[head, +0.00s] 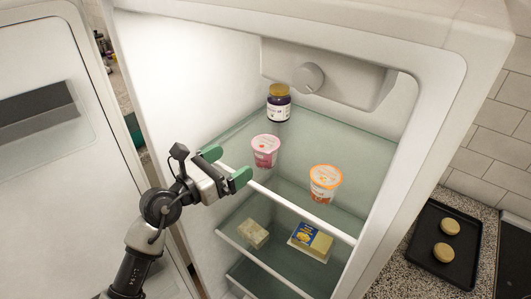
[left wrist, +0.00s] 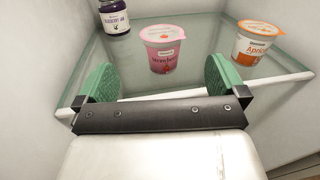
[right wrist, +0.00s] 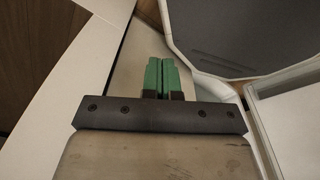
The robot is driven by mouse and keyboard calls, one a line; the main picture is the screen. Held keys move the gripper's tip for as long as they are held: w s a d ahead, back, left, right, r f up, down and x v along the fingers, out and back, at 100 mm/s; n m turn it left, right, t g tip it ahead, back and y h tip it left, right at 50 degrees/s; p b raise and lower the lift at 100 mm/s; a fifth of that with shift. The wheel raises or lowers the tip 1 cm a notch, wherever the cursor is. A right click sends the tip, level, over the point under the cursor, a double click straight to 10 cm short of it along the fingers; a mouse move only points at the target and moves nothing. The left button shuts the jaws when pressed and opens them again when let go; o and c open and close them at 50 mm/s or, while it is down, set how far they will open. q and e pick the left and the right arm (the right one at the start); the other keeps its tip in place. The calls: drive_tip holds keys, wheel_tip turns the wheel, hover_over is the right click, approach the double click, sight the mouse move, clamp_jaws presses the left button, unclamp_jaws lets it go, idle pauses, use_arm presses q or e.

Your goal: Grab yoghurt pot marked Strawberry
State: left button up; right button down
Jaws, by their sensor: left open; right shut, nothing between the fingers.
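The pink yoghurt pot marked Strawberry (head: 265,151) stands upright on the top glass shelf of the open fridge. In the left wrist view the Strawberry pot (left wrist: 162,50) is ahead of my left gripper, centred between its fingers and apart from them. My left gripper (head: 225,169) is open and empty at the shelf's front edge, its green fingers pointing into the fridge. My right gripper (right wrist: 163,78) is shut and empty; it shows only in the right wrist view, away from the pot.
An orange Apricot pot (head: 325,184) stands to the right on the same shelf. A dark jar with a gold lid (head: 279,103) stands behind. Butter packs (head: 311,241) lie on the shelf below. The open fridge door (head: 50,150) is at left; a black tray (head: 446,246) is on the counter.

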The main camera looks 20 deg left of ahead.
sight(265, 143)
use_arm(q)
drive_tip(key=shift+m, duration=0.3)
drive_tip(key=p+x, duration=0.1)
drive_tip(key=x, duration=0.5)
drive_tip(key=shift+a+f, duration=0.1)
drive_tip(key=shift+w+p, duration=0.25)
drive_tip(key=shift+p, duration=0.2)
drive_tip(key=x, duration=0.2)
drive_tip(key=p+x, duration=0.1)
drive_tip(key=shift+w+d, duration=0.2)
drive_tip(key=shift+d, duration=0.25)
drive_tip(key=shift+w+d+f, duration=0.1)
drive_tip(key=shift+w+d, duration=0.15)
drive_tip(key=shift+w, duration=0.15)
drive_tip(key=shift+s+a, duration=0.1)
drive_tip(key=shift+c, duration=1.3)
drive_tip(key=c, duration=0.7)
drive_tip(key=shift+c, duration=0.6)
